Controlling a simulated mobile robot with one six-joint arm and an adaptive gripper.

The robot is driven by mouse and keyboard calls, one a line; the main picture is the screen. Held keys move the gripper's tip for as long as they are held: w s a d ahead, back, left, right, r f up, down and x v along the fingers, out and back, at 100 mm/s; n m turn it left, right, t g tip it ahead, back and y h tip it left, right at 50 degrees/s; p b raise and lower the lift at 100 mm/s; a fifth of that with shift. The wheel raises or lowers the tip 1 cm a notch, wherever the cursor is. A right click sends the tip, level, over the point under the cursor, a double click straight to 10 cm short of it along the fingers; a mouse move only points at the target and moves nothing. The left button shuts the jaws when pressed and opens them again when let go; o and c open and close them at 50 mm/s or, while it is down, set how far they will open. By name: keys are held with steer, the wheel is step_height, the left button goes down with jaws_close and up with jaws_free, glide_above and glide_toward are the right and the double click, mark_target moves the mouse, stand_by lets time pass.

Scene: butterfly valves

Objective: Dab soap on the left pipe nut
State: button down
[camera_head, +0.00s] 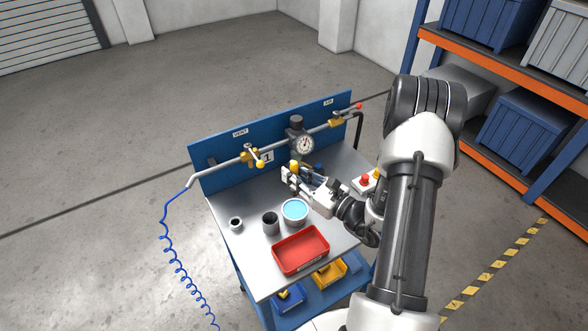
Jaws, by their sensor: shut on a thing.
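A grey pipe runs along the blue back panel (222,167) of the bench, with a dial gauge (304,145) at its middle. On its left part, below the VENT label, is a yellow valve with fittings (249,157); the left nut is too small to tell apart from them. A white pot of light blue liquid (294,210) stands on the bench top. My gripper (290,180) is above the bench, behind the pot and below the gauge. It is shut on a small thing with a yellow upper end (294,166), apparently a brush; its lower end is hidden.
A button box (366,183) is at the right. A second yellow valve (336,120) is at the pipe's right. A blue coiled hose (168,250) hangs left.

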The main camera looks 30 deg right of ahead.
mark_target(295, 194)
steer(key=shift+d+f, duration=0.25)
steer(key=shift+f, duration=0.4)
steer(key=shift+a+f+b, duration=0.2)
steer(key=shift+f+b, duration=0.65)
steer(key=shift+b, duration=0.05)
steer(key=shift+f+b, duration=1.4)
steer(key=shift+f, duration=0.55)
steer(key=shift+f+b, duration=0.5)
steer(key=shift+f, duration=0.1)
steer(key=shift+r, duration=0.1)
steer(key=shift+r+p, duration=2.7)
steer(key=shift+r, duration=0.8)
